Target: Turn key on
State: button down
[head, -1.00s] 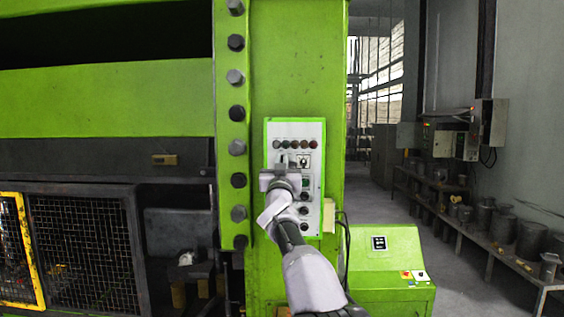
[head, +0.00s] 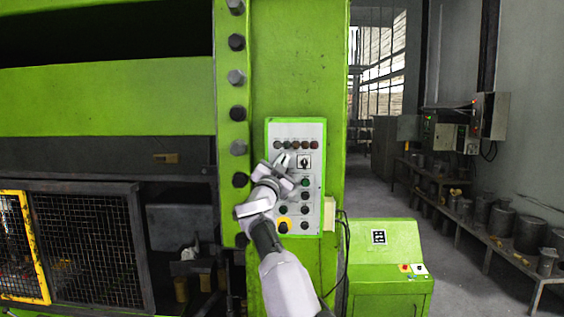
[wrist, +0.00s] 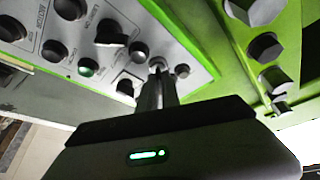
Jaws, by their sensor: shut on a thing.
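The white control panel (head: 313,135) is on the green press column, with several buttons and knobs. It also shows tilted at the upper left of the wrist view (wrist: 175,45). My gripper (head: 282,160) is at the panel's upper left, below the row of lamps, and is rolled at a slant. In the wrist view its narrow fingers (wrist: 159,74) are shut on a small silvery key (wrist: 157,63) at the panel face. The fingers hide most of the key, and its exact angle cannot be told.
A black selector switch (head: 304,161) is just right of my gripper. A yellow-ringed button (head: 284,227) is lower down. Large dark bolts (head: 238,147) line the column to the left. A green console (head: 385,262) stands at the lower right; the aisle floor beyond is open.

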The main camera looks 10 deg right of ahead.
jog(key=shift+r+m+g+h, duration=0.1)
jog(key=shift+m+g+h, duration=0.2)
jog(key=shift+m, duration=0.3)
jog(key=c, duration=1.6)
grip_release()
jog(key=shift+o, duration=0.2)
jog(key=shift+s, duration=0.1)
jog(key=shift+s+a+f+b, duration=0.1)
jog(key=shift+f+b, duration=0.25)
jog(key=shift+b, duration=0.35)
jog(key=b+v, duration=1.7)
jog(key=b, duration=0.2)
jog(key=shift+r+b, duration=0.3)
jog(key=shift+b, duration=0.05)
